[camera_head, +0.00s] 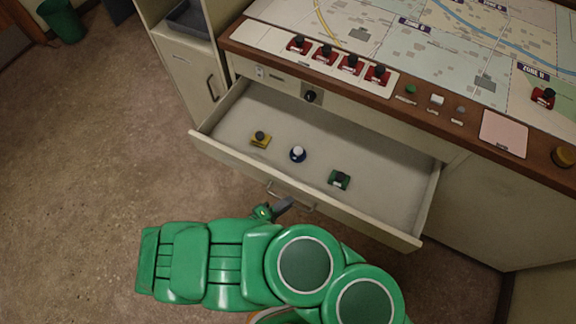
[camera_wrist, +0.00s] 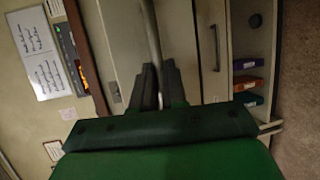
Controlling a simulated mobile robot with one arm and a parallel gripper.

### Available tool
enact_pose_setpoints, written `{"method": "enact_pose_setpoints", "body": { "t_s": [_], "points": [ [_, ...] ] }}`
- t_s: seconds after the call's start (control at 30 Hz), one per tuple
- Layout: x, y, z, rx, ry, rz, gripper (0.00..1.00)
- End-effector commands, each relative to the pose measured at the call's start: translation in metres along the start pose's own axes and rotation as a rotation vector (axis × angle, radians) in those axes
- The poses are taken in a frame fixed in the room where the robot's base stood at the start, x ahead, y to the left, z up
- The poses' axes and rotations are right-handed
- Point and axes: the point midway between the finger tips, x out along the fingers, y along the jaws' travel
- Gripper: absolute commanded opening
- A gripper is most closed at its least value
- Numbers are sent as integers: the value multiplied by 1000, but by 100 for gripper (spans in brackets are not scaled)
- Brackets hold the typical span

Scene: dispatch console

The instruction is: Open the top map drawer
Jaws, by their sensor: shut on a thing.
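The top map drawer (camera_head: 215,152) is pulled well out from under the console in the head view. My gripper (camera_head: 284,205) is at the drawer's front, shut on the metal bar handle (camera_head: 300,204). In the wrist view, the dark fingers (camera_wrist: 160,86) close around the handle bar (camera_wrist: 151,40). The exact contact is partly hidden by the fingers.
The map desk (camera_head: 400,60) above carries several red pieces (camera_head: 325,54) and a pink pad (camera_head: 503,133). A cabinet door (camera_head: 188,75) with a handle stands left of the drawer. A green bin (camera_head: 62,20) is far left. The floor (camera_head: 80,160) at left is clear.

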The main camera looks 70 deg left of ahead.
Motion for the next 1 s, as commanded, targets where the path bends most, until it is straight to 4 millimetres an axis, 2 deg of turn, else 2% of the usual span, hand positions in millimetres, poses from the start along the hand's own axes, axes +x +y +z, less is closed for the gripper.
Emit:
{"method": "enact_pose_setpoints", "body": {
  "t_s": [0.4, 0.43, 0.57, 1.0],
  "points": [
    [-2, -2, 1, 0, -1, -4, 0],
    [-2, -2, 1, 0, -1, -4, 17],
    [-2, -1, 1, 0, -1, -3, 37],
    [-7, -1, 0, 0, 0, -1, 37]
  ]
}}
